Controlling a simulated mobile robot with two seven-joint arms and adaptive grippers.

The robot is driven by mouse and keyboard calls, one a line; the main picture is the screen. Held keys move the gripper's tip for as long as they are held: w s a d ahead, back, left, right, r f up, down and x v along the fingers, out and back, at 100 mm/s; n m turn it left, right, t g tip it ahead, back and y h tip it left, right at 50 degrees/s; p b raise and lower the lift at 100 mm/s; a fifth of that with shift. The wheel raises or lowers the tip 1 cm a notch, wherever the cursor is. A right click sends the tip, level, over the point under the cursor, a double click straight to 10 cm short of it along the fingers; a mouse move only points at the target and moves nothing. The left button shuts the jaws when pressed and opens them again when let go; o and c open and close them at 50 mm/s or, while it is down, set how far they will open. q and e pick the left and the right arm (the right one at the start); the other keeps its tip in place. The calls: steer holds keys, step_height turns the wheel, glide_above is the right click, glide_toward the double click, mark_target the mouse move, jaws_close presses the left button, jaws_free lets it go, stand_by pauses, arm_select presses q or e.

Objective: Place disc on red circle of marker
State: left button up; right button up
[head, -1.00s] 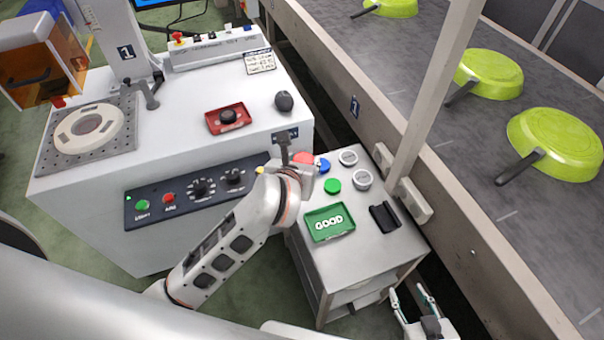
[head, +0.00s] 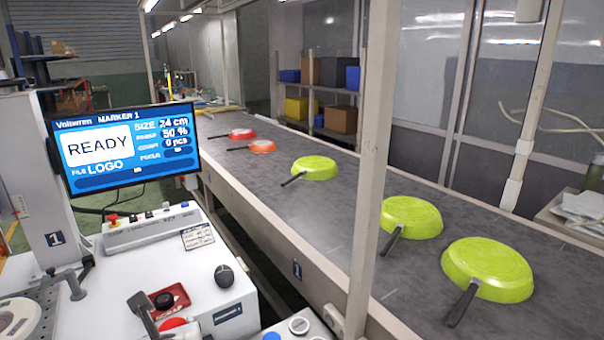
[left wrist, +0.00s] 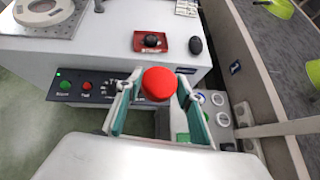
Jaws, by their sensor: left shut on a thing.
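My left gripper (left wrist: 158,92) is shut on a red disc (left wrist: 156,80), held between its two fingertips in the left wrist view. In the head view the red disc (head: 172,323) and part of the left gripper (head: 150,315) show at the bottom edge, in front of the red scrap tray. The marker (head: 52,200) stands at the left, its screen (head: 125,147) reading READY. Its round white fixture (left wrist: 45,12) is cut by the top left of the left wrist view and by the left edge of the head view. I cannot make out a red circle on it. My right gripper is not in view.
The scrap tray (head: 182,299) and a dark knob (head: 224,276) sit on the marker's white top. The conveyor (head: 330,215) carries several green and red pans. A post (head: 368,190) stands at its near edge. The button panel (left wrist: 85,87) is on the front.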

arm_select(q)
steer(key=shift+s+a+r+n, duration=0.3)
steer(key=shift+s+a+r, duration=0.15)
steer(key=shift+s, duration=0.1)
steer(key=shift+f, duration=0.15)
stand_by(0.4)
steer(key=shift+d, duration=0.1)
